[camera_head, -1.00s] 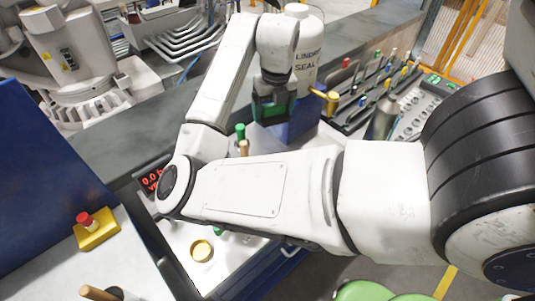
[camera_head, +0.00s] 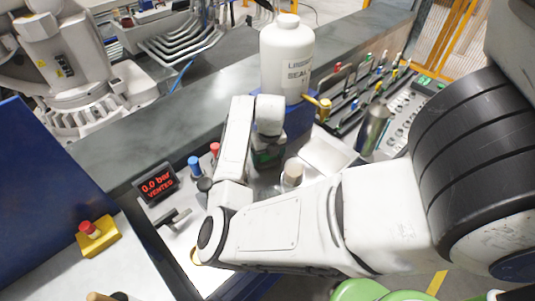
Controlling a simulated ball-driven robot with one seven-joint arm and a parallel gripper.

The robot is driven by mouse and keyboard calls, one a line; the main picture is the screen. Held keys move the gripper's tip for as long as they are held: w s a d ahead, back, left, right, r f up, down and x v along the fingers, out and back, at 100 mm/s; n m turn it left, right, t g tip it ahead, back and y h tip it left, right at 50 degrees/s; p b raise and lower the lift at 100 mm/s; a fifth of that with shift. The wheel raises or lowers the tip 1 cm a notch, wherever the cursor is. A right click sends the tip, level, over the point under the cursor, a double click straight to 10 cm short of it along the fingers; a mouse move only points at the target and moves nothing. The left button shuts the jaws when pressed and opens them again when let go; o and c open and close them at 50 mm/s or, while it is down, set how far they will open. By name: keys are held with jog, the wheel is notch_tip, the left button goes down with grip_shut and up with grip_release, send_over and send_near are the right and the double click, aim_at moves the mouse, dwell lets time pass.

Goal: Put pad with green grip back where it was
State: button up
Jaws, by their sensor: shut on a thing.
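My gripper (camera_head: 266,152) is in the middle of the head view, at the end of my white arm, pointing down over the bench in front of the blue stand. It is shut on the pad with green grip (camera_head: 265,157). Only a bit of green shows between the dark jaws. The pad's lower part is too dark and covered to make out, and I cannot tell whether it touches the surface below.
A large white bottle (camera_head: 287,58) stands behind, above a blue stand with a brass tap (camera_head: 319,104). A metal cylinder (camera_head: 372,130) and tool racks are at right. A pale tray (camera_head: 328,153) is beside my gripper. A display (camera_head: 156,186) reads 0.0 bar, vented; blue and red knobs stand near it.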

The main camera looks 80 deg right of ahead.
aim_at(269, 161)
jog(key=shift+f, duration=0.2)
jog(key=shift+f, duration=0.1)
jog(key=o, duration=1.2)
jog(key=shift+c, duration=0.2)
notch_tip(269, 161, up, 12)
jog(key=a+b, duration=0.1)
jog(key=b, duration=0.1)
jog(key=shift+s+b, duration=0.4)
jog(key=shift+s, duration=0.05)
jog(key=shift+a, duration=0.1)
